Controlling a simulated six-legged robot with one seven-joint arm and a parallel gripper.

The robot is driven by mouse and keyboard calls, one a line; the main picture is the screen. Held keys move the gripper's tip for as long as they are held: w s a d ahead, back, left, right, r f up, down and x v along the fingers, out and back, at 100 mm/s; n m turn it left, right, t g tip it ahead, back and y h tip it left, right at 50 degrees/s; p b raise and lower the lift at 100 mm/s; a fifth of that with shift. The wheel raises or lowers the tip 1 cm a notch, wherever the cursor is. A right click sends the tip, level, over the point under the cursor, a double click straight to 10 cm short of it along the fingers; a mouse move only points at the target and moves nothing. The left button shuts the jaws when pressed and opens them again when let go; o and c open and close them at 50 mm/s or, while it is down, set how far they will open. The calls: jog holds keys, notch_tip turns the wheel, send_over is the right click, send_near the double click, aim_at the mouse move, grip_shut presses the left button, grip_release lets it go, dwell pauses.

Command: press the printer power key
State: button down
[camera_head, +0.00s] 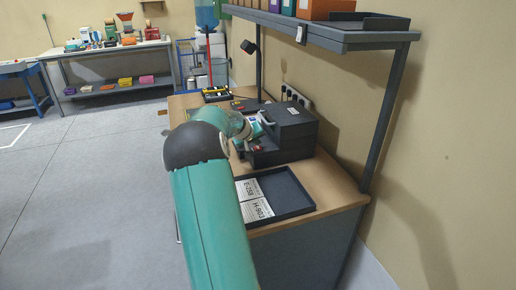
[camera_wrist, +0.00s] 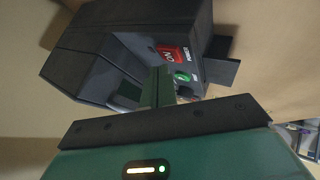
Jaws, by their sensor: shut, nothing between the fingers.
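The printer (camera_head: 290,132) is a dark grey box on the wooden bench, and it fills the upper left of the wrist view (camera_wrist: 110,45). The red power key (camera_wrist: 172,54), marked "ON" with "POWER" printed beside it, is on the printer's front panel. A round green button (camera_wrist: 182,76) sits beside it. My gripper (camera_wrist: 161,72) is shut and empty. Its fingertips are at the panel, close to the red key and the green button; I cannot tell whether they touch. In the head view my arm hides part of the printer's front.
A dark tray (camera_head: 291,206) with white labels, marked E-258 and H-903, lies at the bench's near end. A shelf (camera_head: 345,38) with a post overhangs the bench. A power strip (camera_head: 297,97) is on the wall behind the printer. Open floor (camera_head: 100,170) lies to the left.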

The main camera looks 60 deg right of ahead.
aim_at(257, 149)
jog(key=shift+f, duration=0.15)
jog(key=shift+f, duration=0.35)
dwell(0.4)
jog(key=shift+r, duration=0.5)
jog(key=shift+r, duration=3)
